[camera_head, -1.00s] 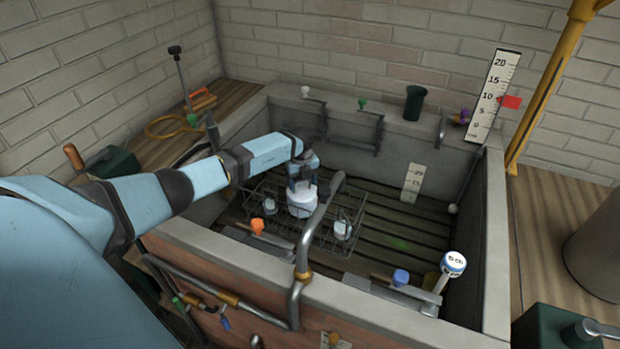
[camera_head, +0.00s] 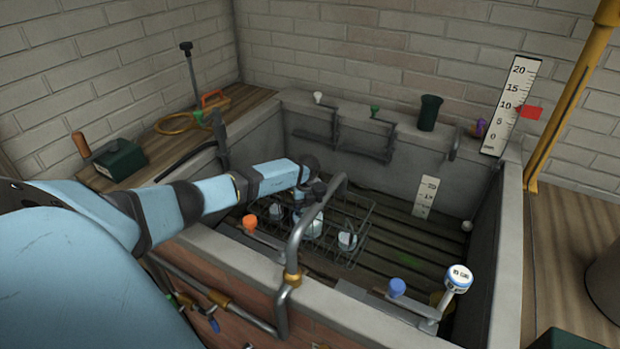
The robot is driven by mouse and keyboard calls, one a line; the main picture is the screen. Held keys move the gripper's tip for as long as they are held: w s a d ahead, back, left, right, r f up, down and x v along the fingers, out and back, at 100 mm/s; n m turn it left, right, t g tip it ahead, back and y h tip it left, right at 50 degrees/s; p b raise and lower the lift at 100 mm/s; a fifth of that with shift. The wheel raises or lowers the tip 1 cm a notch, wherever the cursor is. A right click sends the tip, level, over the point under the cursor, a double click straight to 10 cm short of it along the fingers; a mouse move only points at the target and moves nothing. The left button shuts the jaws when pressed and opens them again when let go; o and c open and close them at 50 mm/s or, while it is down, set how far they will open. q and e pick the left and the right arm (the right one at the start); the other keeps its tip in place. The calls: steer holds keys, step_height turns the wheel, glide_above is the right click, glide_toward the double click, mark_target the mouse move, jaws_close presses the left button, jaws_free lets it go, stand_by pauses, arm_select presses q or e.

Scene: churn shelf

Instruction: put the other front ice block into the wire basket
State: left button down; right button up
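The wire basket (camera_head: 364,222) sits on the slatted floor inside the stone trough. Two small pale blocks, which look like ice blocks, show within its outline: one at the left (camera_head: 275,234) and one at the right (camera_head: 347,240). A larger whitish piece (camera_head: 314,225) lies between them, directly below my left gripper (camera_head: 306,208), partly behind the curved pipe. My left gripper points down over the basket. Its fingers are small and partly hidden by the pipe, so I cannot tell whether they grip the piece. My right gripper is not in view.
The curved metal pipe (camera_head: 296,243) rises in front of the basket. The slatted floor right of the basket is mostly clear.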

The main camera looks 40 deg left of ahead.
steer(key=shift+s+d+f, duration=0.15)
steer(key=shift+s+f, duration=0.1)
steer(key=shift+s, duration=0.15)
arm_select(q)
steer(key=c, duration=0.5)
jaws_free()
steer(key=o, duration=0.4)
steer(key=shift+c, duration=0.2)
steer(key=shift+o, duration=0.7)
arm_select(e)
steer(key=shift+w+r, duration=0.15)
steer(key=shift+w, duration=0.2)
arm_select(q)
steer(key=shift+r, duration=0.1)
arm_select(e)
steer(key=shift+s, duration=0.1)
